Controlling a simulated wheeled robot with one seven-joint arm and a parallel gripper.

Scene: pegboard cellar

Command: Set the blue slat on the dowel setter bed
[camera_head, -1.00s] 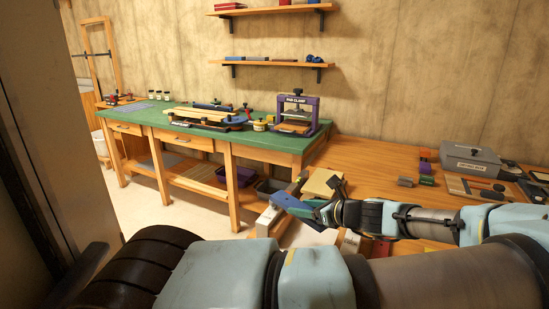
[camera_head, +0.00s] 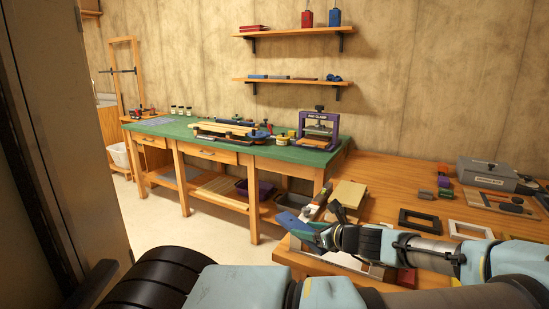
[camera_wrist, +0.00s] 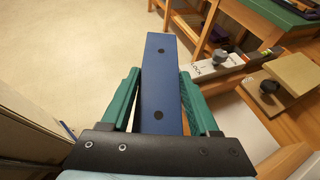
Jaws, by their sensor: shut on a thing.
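On the green bench stands a long fixture (camera_head: 228,131) with a pale yellow board. I cannot tell whether this is the dowel setter bed.
The green-topped bench (camera_head: 170,129) also bears a purple clamp press (camera_head: 319,133). A clamp bar (camera_wrist: 224,65) lies close right of the slat. Open floor (camera_head: 190,240) lies in front of the bench.

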